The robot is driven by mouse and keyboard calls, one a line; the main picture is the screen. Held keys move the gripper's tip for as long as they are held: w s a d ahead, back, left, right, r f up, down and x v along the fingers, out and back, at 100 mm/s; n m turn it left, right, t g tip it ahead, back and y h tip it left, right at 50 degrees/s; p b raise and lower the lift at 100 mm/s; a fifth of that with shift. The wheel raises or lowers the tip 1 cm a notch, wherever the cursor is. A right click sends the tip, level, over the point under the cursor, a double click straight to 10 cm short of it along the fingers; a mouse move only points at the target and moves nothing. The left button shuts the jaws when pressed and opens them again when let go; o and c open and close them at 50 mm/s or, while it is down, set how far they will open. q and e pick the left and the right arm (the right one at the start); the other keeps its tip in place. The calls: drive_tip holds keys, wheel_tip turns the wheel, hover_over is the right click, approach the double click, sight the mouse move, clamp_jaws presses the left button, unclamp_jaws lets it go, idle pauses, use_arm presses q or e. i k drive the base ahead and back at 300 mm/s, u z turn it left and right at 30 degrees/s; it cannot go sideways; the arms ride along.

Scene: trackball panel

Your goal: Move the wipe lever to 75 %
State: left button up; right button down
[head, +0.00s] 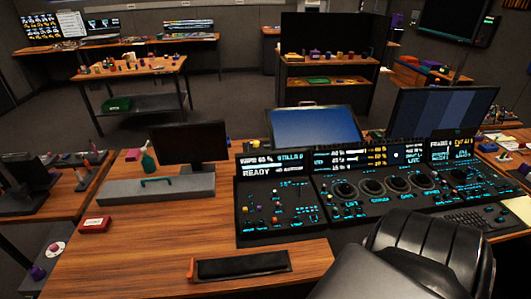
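The control panel (375,185) stands on the wooden desk, slightly right of the middle in the head view. Its left section (252,213) carries small lit keys and several small knobs or levers. They are too small to tell which one is the wipe lever. The left section's display (272,164) shows a line that seems to read 65 %, with READY below it. Neither of my grippers shows in the head view.
A dark grey and black ribbed shape (432,252) covers the lower right, in front of the panel. A black tray (242,266), a red box (95,224), a grey case (157,188) and monitors (190,143) are on the desk. Bare wood lies left of the panel.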

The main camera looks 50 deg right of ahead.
sight(300, 180)
drive_tip(key=u, duration=0.7)
drive_tip(key=k, duration=0.9)
drive_tip(key=z, duration=1.5)
